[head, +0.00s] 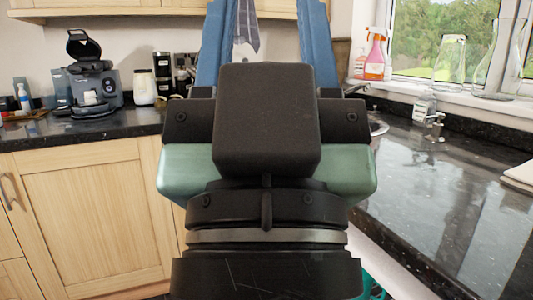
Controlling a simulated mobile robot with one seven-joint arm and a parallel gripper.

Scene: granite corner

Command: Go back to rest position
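My gripper (268,28) fills the middle of the head view, seen from behind. Its black and green body points away from me. Its two blue fingers stand wide apart at the top of the picture, and their tips reach the top edge. Nothing shows between the fingers except the background, with a hanging grey-blue towel (247,25) farther off. The gripper appears open and empty. My gripper's body hides the middle of the counter corner.
A dark granite counter (440,200) runs along the right, mostly bare, with a tap (434,125) and sink. A coffee machine (92,75) and canisters (162,72) stand on the left counter. Spray bottles (376,55) and glass vessels (449,60) stand on the windowsill. Wooden cabinets (90,220) are below left.

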